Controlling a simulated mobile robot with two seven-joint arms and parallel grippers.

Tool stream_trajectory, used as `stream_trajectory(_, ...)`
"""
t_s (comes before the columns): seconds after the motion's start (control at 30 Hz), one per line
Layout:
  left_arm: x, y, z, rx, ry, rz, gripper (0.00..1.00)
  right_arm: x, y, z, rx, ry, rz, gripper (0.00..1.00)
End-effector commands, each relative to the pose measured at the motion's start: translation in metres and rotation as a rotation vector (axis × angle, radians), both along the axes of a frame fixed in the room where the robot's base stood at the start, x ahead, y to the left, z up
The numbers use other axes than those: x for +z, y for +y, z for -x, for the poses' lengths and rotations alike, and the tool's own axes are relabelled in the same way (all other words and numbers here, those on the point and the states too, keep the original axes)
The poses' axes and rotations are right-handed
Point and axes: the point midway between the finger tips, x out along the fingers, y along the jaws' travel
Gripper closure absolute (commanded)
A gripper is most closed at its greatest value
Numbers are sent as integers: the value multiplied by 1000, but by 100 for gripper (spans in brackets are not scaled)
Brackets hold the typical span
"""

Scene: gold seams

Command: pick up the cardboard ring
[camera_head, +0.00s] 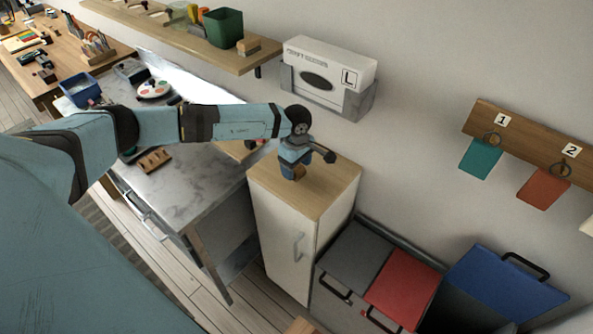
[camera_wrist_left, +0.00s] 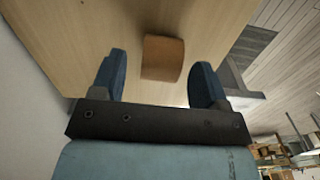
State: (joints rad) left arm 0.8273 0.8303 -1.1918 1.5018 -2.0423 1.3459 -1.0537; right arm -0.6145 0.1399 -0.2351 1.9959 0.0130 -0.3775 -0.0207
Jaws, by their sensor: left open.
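The cardboard ring (camera_wrist_left: 162,58) is a short brown curved piece on the light wooden top of a white cabinet. In the left wrist view it lies between the lines of my two blue fingers, with a gap on each side. My left gripper (camera_wrist_left: 158,76) is open and empty, pointing down at the cabinet top. In the head view, my left gripper (camera_head: 291,172) is over the cabinet top, and a small brown bit of the ring (camera_head: 299,172) shows beside the fingers; the rest is hidden. I cannot tell its exact height above the top. My right gripper is not in view.
The cabinet top (camera_head: 325,188) is otherwise bare. A wall holder with a white glove box (camera_head: 330,62) is behind it, and a shelf with a green bin (camera_head: 223,28) is above left. A grey counter (camera_head: 190,185) stands left; lidded bins (camera_head: 405,285) stand right.

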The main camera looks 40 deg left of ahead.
Motion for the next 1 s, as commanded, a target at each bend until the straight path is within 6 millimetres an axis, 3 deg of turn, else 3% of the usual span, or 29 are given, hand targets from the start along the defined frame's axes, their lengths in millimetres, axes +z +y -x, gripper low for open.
stream_trajectory(0.13,0,0,0,0,0,0,32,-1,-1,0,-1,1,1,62)
stream_trajectory(0.37,0,0,0,0,0,0,82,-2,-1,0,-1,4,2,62)
stream_trajectory(0.77,2,0,1,0,0,0,84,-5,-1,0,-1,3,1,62)
stream_trajectory(1.0,30,0,3,-1,-3,0,84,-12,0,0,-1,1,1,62)
